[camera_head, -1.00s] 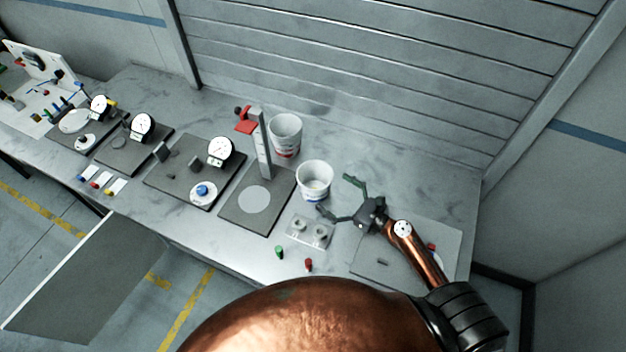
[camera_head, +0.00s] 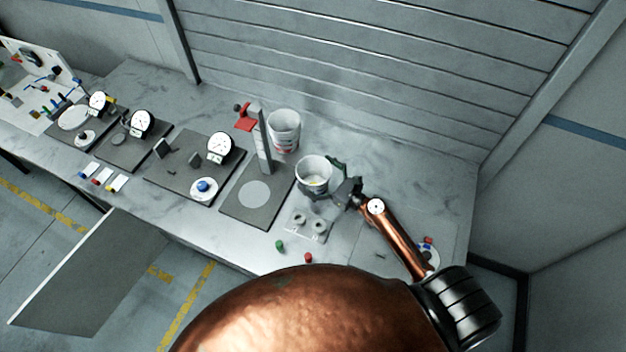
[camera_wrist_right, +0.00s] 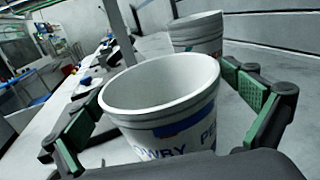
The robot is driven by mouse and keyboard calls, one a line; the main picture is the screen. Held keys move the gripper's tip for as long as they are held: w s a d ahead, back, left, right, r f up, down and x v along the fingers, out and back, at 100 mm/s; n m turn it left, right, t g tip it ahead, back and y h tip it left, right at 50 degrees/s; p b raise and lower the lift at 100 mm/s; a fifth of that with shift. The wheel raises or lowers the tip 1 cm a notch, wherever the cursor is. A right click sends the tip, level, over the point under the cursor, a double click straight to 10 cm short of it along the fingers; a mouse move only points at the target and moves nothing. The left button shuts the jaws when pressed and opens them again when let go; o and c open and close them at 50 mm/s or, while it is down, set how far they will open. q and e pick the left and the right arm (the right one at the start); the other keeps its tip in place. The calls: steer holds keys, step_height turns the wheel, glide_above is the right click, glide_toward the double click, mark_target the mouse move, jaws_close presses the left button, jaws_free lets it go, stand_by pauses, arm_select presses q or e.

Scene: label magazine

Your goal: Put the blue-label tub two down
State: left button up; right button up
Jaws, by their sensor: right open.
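The blue-label tub (camera_head: 312,174) is a white, open-topped tub standing upright on the bench, right of the upright post. In the right wrist view the tub (camera_wrist_right: 165,95) fills the middle, with blue print on its side. My right gripper (camera_head: 322,178) is open, with one finger on each side of the tub. In the wrist view the green-padded fingers of the gripper (camera_wrist_right: 150,112) flank it; the right pad shows a gap, and contact on the left cannot be told. My left gripper is not in view.
A red-label tub (camera_head: 284,132) stands close behind, by the post (camera_head: 263,145) with a red clamp. A dark plate with a pale disc (camera_head: 254,194) lies left. A small pale block (camera_head: 309,224) and green and red pegs (camera_head: 280,246) lie in front. Dial gauges (camera_head: 219,146) stand further left.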

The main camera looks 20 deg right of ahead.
steer(key=c, duration=0.9)
